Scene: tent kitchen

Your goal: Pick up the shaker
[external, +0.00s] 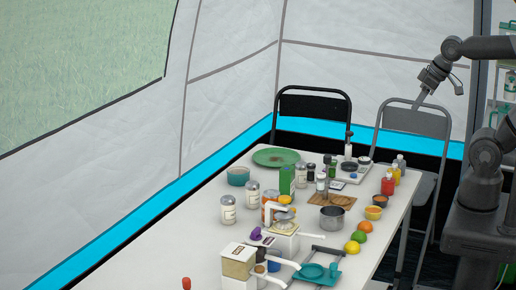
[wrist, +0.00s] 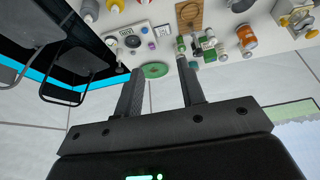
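Several shaker-like jars stand upright on the table; I cannot tell which one the task names. White jars with grey lids are at the left side, one nearer (external: 228,210) and one behind it (external: 253,194). Small grey-topped bottles, red (external: 387,186) and yellow (external: 396,175), stand near the right edge. My gripper (external: 420,102) is high above the floor beyond the table's right side, apart from everything. In the wrist view my gripper (wrist: 160,67) has its fingers spread, with nothing between them.
The white table (external: 185,242) is crowded: a green plate (external: 276,157), a wooden board (external: 341,199), a pot (external: 332,217), a coffee-maker-like appliance (external: 238,262) and fruit (external: 364,227). Two chairs (external: 314,106) stand behind it. The table's left front is mostly bare.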

